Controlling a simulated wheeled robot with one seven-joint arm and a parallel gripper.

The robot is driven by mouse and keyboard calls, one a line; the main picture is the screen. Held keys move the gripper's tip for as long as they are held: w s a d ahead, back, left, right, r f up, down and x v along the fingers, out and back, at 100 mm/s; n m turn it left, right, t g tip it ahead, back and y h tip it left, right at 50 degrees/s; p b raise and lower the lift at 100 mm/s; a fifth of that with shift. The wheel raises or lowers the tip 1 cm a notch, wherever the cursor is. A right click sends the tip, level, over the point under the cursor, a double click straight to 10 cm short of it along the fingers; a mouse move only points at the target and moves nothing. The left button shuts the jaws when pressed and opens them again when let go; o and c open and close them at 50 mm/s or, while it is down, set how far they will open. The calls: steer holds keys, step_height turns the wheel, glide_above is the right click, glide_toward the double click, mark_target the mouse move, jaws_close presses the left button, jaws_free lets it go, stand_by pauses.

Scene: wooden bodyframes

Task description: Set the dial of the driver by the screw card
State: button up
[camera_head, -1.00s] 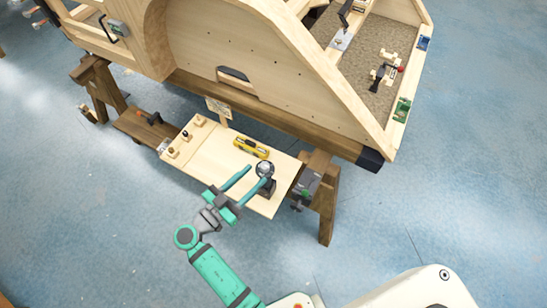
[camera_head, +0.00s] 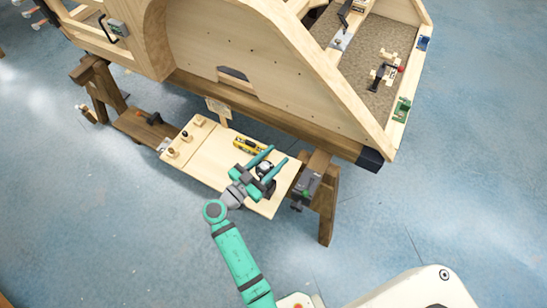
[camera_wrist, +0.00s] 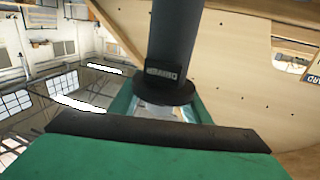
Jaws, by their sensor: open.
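The driver (camera_head: 264,169) stands near the right end of the pale board, dark with a rounded top, partly hidden by my gripper. In the wrist view, a dark cylinder labelled "DRIVER" (camera_wrist: 172,50) with a wide flange stands close in front of the gripper. My gripper (camera_head: 277,154) is open, its teal fingers reaching over the driver on either side. I cannot tell whether they touch it. The dial's setting cannot be read. A small card (camera_head: 217,107) stands at the board's back edge, its print too small to read; a card edge also shows in the wrist view (camera_wrist: 313,80).
A yellow level (camera_head: 248,146) lies behind the driver on the board (camera_head: 205,163). Several small wooden pieces (camera_head: 186,137) stand at its left. A grey device (camera_head: 305,190) hangs by the sawhorse leg at right. The large wooden bodyframe (camera_head: 235,50) rises behind. The blue floor in front is open.

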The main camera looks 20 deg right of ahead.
mark_target(265, 162)
steer(key=c, duration=1)
steer(key=shift+c, duration=0.2)
